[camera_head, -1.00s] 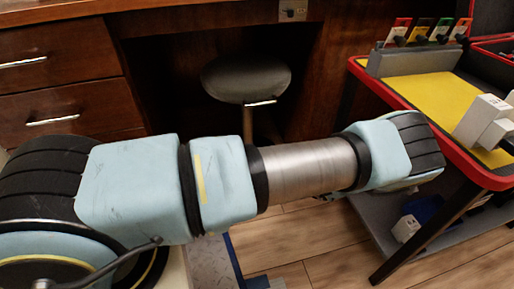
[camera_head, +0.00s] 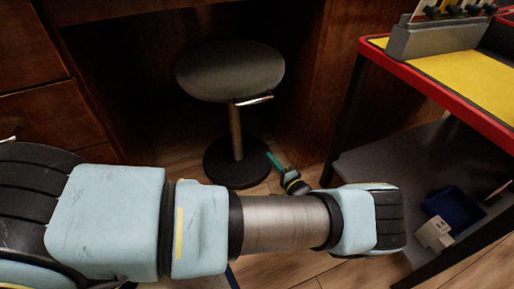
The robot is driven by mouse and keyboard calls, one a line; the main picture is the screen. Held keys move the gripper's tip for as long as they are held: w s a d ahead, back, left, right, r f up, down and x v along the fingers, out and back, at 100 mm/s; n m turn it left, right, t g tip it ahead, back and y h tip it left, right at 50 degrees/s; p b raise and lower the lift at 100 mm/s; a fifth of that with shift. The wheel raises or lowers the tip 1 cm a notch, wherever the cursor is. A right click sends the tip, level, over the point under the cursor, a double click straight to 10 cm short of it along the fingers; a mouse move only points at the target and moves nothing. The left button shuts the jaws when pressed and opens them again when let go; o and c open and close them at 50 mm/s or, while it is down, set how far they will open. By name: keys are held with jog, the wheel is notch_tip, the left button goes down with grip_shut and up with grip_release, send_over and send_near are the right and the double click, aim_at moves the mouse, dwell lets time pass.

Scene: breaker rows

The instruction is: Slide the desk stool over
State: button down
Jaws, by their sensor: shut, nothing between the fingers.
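The desk stool (camera_head: 230,72) has a round dark grey seat, a thin metal post with a small lever under the seat, and a round black base (camera_head: 237,162). It stands upright on the wood floor in the dark knee space of the desk (camera_head: 305,80). My gripper (camera_head: 273,160) shows small beyond my arm, low beside the right edge of the stool base. It is shut and empty. I cannot tell whether it touches the base. My light blue arm crosses the lower picture and hides the floor in front of the stool.
Wooden drawers (camera_head: 75,125) stand at the left. At the right is a red-rimmed cart (camera_head: 410,72) with a yellow top and a grey lower shelf (camera_head: 375,160) holding a blue bin (camera_head: 452,208) and a white item (camera_head: 434,233). A strip of floor lies between stool and cart.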

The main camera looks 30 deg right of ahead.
jog(key=w+a+b, duration=0.3)
jog(key=w+b, duration=0.1)
jog(key=w, duration=0.8)
jog(key=shift+a, duration=0.15)
jog(key=w+a+p, duration=0.6)
jog(key=shift+a, duration=0.3)
